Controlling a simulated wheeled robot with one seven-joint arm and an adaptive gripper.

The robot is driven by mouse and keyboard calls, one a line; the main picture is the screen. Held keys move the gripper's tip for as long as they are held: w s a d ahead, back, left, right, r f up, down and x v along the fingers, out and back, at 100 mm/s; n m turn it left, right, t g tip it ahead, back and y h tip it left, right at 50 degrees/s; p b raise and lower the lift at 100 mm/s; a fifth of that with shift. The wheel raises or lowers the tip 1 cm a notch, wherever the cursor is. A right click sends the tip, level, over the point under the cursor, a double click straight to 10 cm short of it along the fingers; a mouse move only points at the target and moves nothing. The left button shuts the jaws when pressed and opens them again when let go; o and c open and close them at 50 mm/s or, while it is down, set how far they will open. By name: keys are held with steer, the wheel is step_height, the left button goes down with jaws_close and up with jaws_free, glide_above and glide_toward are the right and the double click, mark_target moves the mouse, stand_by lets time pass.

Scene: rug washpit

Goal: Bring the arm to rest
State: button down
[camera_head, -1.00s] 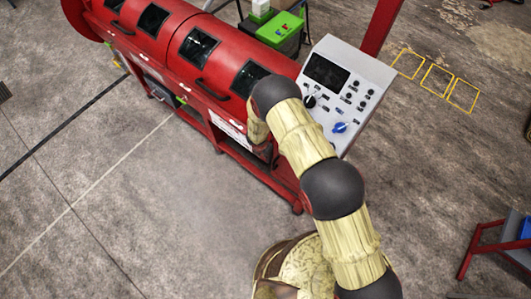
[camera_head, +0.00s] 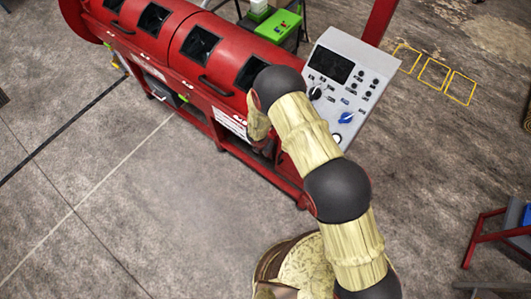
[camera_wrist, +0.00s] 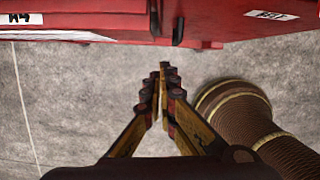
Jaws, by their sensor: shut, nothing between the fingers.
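My gripper (camera_wrist: 163,95) shows in the wrist view with its two fingers together and nothing between them. It points over the bare grey floor, with the lower edge of the red machine (camera_wrist: 90,22) just beyond it. In the head view my arm reaches up in front of the right end of the red machine (camera_head: 190,75), beside the tilted control panel (camera_head: 345,85). The gripper's fingers are hidden in the head view behind the arm.
A green box (camera_head: 275,27) stands behind the machine. Yellow outlined squares (camera_head: 433,73) mark the floor at the upper right. A red-framed stand (camera_head: 490,238) is at the lower right. The floor left of my arm is clear.

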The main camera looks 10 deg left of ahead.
steer(key=v, duration=0.6)
steer(key=shift+s+a+r, duration=0.2)
steer(key=shift+r, duration=0.2)
